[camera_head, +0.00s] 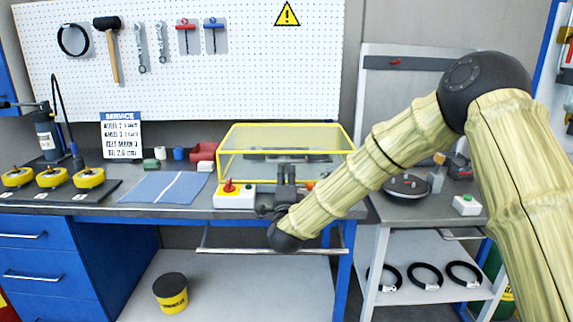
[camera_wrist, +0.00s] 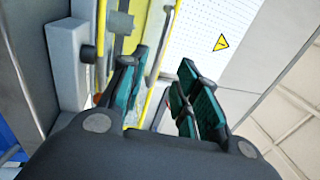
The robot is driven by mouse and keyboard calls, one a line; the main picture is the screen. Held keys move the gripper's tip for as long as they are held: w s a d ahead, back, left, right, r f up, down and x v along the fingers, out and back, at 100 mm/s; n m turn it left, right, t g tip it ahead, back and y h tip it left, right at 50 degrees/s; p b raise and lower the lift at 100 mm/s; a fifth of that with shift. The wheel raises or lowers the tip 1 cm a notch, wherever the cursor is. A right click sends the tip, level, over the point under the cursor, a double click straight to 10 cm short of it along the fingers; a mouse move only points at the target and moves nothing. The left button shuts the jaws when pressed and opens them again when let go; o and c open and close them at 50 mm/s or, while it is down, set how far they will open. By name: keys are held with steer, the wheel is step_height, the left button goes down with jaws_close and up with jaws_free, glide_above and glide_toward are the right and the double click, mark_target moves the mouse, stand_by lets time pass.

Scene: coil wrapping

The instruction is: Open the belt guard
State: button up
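The belt guard (camera_head: 240,140) is a clear box with a yellow frame on the workbench, and it looks closed. A dark mechanism shows through its panels. My gripper (camera_head: 286,172) is at the front of the guard, right of its middle, and hides part of the lower front edge. In the wrist view my gripper (camera_wrist: 164,58) has its two green-padded fingers apart. A thin yellow bar (camera_wrist: 155,68) of the guard shows between the fingers or just beyond them; I cannot tell whether they touch it.
A white control box (camera_head: 235,198) with a red knob stands left of my gripper. A blue mat (camera_head: 165,187) and a red bin (camera_head: 203,153) lie further left. A bench rail (camera_head: 230,250) runs below my wrist. A side table (camera_head: 400,215) stands at right.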

mark_target(286, 162)
steer(key=w, duration=0.3)
steer(key=w+r+p, duration=0.1)
steer(key=w, duration=0.5)
steer(key=shift+r, duration=0.35)
jaws_close()
